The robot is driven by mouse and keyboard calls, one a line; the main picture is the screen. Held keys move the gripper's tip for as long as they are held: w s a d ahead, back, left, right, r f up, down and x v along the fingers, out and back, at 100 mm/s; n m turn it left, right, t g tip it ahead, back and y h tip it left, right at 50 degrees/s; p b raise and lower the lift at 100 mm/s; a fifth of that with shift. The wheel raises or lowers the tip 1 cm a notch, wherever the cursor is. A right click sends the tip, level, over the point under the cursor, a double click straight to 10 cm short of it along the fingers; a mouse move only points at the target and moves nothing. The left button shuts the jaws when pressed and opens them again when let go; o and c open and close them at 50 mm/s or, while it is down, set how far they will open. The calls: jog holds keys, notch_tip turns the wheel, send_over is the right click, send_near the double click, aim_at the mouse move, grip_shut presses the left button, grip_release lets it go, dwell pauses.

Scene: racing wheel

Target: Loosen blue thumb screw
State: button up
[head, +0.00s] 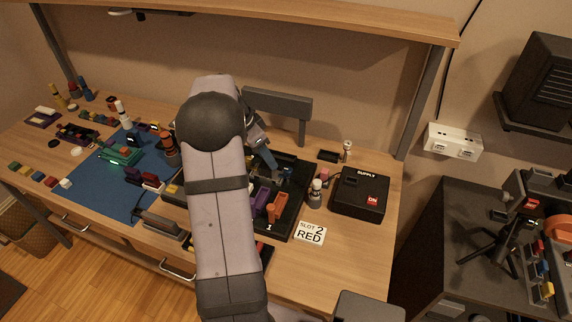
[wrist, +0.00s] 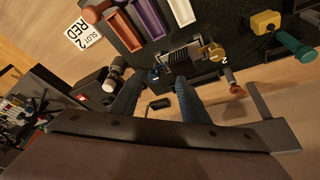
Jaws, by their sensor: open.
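A small blue part (wrist: 155,73), which looks like the thumb screw, sits at the edge of the black fixture (wrist: 205,68), beside a dark ridged block. In the head view a blue spot (head: 287,172) shows on the fixture near its back right. My gripper (wrist: 158,84) is open, its two dark fingers apart and pointing at the fixture. The blue part appears between the fingertips in the wrist view; I cannot tell whether either finger touches it. In the head view my gripper (head: 266,157) is just left of the blue spot, and my arm hides much of the fixture.
Purple (head: 261,198) and orange (head: 278,208) parts stand on the fixture. A black supply box (head: 359,193) and a small bottle (head: 315,195) are to the right. A "SLOT 2 RED" card (head: 310,233) lies in front. A blue mat (head: 101,184) with several parts is left.

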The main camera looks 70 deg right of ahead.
aim_at(288, 168)
jog(key=shift+m, duration=0.8)
jog(key=shift+s+d+f+p, duration=0.45)
jog(key=shift+s+d+f, duration=0.35)
jog(key=shift+f, duration=0.3)
jog(key=shift+s+d+f+p, duration=0.45)
jog(key=shift+s+d+f, duration=0.3)
jog(key=shift+f, duration=0.4)
jog(key=shift+s+d+f+p, duration=0.45)
jog(key=shift+s+d+f, duration=0.2)
jog(key=shift+s+f, duration=0.35)
jog(key=shift+w+f, duration=0.1)
jog(key=shift+w, duration=0.05)
grip_shut()
